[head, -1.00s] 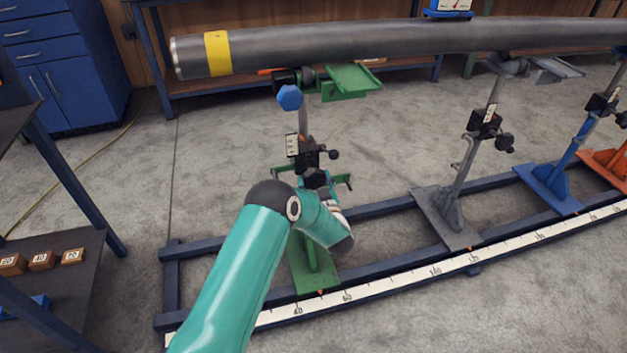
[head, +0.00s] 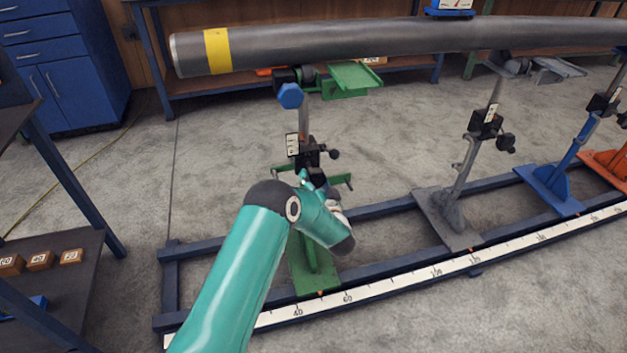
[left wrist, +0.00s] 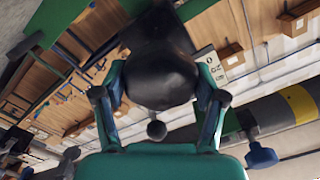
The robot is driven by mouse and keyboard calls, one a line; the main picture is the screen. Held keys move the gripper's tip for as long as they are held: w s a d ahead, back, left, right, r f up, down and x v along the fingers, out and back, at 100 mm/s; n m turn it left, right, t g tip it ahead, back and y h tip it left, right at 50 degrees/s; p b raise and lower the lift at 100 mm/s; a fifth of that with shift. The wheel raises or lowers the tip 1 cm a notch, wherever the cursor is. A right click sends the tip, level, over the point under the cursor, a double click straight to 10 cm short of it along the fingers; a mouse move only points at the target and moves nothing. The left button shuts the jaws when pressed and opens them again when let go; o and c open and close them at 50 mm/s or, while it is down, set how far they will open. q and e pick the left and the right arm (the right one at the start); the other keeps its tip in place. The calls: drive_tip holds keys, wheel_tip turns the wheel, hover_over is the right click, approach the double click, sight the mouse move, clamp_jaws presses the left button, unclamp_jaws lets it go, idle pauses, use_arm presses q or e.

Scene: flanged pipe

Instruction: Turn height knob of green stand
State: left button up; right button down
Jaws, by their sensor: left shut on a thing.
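The green stand (head: 315,277) stands on the blue floor frame at the near left, under the pipe's left end. Its black clamp block (head: 307,157) with a white scale plate sits midway up the post. My left gripper (head: 316,182) is at the stand just below this block, its fingers partly hidden by my wrist. In the left wrist view, a dark rounded knob (left wrist: 161,78) sits between the two teal fingers of my left gripper (left wrist: 160,96), which are closed around it. My right gripper is not in view.
A long grey pipe (head: 350,43) with a yellow band lies across the stands. A grey stand (head: 450,215), a blue stand (head: 552,187) and an orange stand (head: 607,165) stand to the right. A blue handwheel (head: 290,96) juts out at the green stand's top.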

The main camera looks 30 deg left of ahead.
use_arm(q)
drive_tip(key=shift+w+d+f+m, duration=0.1)
drive_tip(key=shift+d+m, duration=0.2)
drive_tip(key=shift+m, duration=0.6)
drive_tip(key=o, duration=1)
drive_tip(key=shift+d, duration=0.1)
drive_tip(key=shift+c, duration=0.2)
drive_tip(key=shift+o, duration=0.9)
drive_tip(key=shift+a, duration=0.2)
drive_tip(key=v, duration=1.2)
